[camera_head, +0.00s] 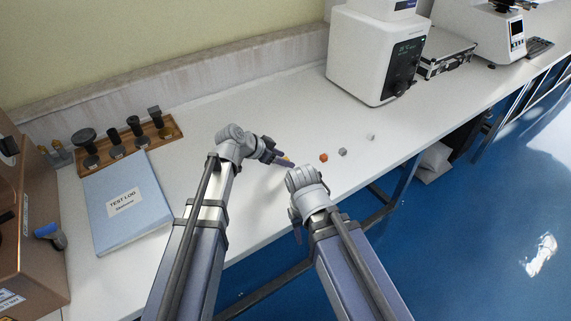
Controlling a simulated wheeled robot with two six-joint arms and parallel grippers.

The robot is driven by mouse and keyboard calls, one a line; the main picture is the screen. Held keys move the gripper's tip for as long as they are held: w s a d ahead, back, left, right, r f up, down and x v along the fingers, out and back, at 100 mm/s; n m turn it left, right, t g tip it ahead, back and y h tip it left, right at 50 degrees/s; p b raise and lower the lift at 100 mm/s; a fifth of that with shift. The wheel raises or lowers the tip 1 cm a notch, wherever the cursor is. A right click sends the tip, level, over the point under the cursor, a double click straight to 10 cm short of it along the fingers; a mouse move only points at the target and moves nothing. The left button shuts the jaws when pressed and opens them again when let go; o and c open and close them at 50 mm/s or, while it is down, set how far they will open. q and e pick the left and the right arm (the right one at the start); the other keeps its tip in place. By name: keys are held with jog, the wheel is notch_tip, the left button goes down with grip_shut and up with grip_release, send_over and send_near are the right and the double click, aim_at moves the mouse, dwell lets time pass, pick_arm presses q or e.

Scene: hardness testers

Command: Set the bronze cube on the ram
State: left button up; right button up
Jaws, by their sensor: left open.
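An orange-brown cube (323,158) lies on the white bench, right of my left gripper. A small golden-yellow patch (286,158) shows at the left gripper's fingertips; it may be the bronze cube, but it is too small to tell. My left gripper (283,160) is open, low over the bench, pointing right. My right gripper (296,222) is mostly hidden below its own wrist near the bench's front edge, and its fingers cannot be read. I cannot make out the ram; a brown machine (42,270) stands partly in view at the left edge.
A grey cube (342,152) and a paler cube (371,137) lie right of the orange one. A blue test log (150,208) and a wooden rack (171,130) of dark fittings are at left. A white tester (365,60) stands behind right. The bench between is clear.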

pick_arm(q)
jog(key=shift+c, duration=0.3)
grip_shut()
jog(key=shift+r, duration=0.15)
dwell(0.3)
notch_tip(320, 180, up, 10)
jog(key=p, duration=1)
